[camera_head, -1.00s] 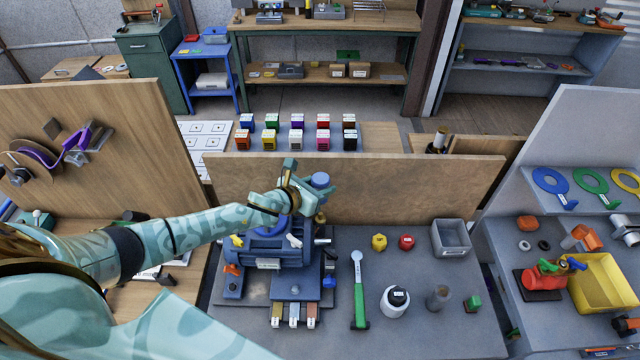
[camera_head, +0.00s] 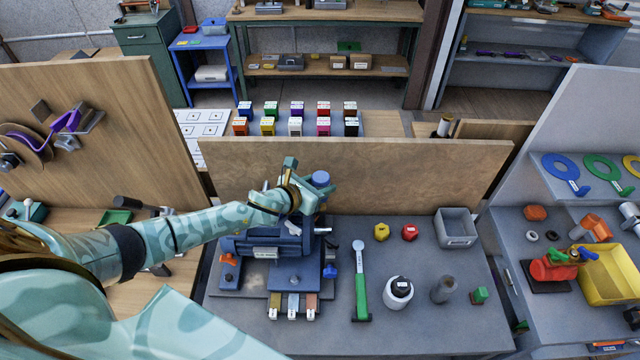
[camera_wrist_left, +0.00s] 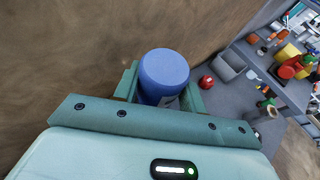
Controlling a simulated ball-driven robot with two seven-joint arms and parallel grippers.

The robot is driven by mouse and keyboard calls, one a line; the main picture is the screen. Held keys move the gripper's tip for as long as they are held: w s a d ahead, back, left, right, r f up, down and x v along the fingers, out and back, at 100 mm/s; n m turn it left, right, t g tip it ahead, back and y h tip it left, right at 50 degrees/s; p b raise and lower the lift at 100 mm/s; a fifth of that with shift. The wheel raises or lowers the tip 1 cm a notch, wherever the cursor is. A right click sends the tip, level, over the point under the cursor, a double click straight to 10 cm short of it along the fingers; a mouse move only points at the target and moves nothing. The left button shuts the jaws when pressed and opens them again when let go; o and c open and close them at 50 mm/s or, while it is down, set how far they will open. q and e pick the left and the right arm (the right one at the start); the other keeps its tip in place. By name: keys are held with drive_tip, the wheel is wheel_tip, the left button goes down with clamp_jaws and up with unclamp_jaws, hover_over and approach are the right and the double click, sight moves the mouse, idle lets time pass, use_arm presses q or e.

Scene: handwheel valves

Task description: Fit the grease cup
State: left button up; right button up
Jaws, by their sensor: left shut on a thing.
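My left gripper (camera_head: 304,184) is above the blue machine (camera_head: 268,250) on the grey bench, in front of the wooden back panel. It is shut on a blue round-topped cup (camera_head: 321,179), which I take to be the grease cup. In the left wrist view the same cup (camera_wrist_left: 164,72) stands between the two green fingers, its lower part hidden by them. The arm covers part of the machine's top, and I cannot tell whether the cup touches the machine. My right gripper is not in view.
The bench holds a green-handled tool (camera_head: 361,282), a yellow knob (camera_head: 381,232), a red knob (camera_head: 410,233), a white jar (camera_head: 398,295), a grey cylinder (camera_head: 443,290) and a grey bin (camera_head: 455,229). The wooden panel (camera_head: 400,180) stands close behind the gripper.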

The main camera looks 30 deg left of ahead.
use_arm(q)
drive_tip(key=shift+f+b, duration=1.15)
drive_tip(key=shift+f, duration=0.1)
idle(0.5)
drive_tip(key=shift+s+a+p, duration=0.15)
drive_tip(key=shift+p, duration=0.2)
idle(0.9)
drive_tip(key=shift+s+f, duration=0.1)
drive_tip(key=shift+f, duration=0.15)
idle(0.3)
drive_tip(key=shift+r, duration=0.1)
drive_tip(key=shift+a+r+p, duration=0.15)
drive_tip(key=shift+r+p, duration=0.45)
drive_tip(key=shift+r, duration=0.1)
drive_tip(key=shift+c, duration=0.5)
drive_tip(key=shift+r, duration=0.1)
drive_tip(key=shift+w+r, duration=0.1)
drive_tip(key=shift+w, duration=0.1)
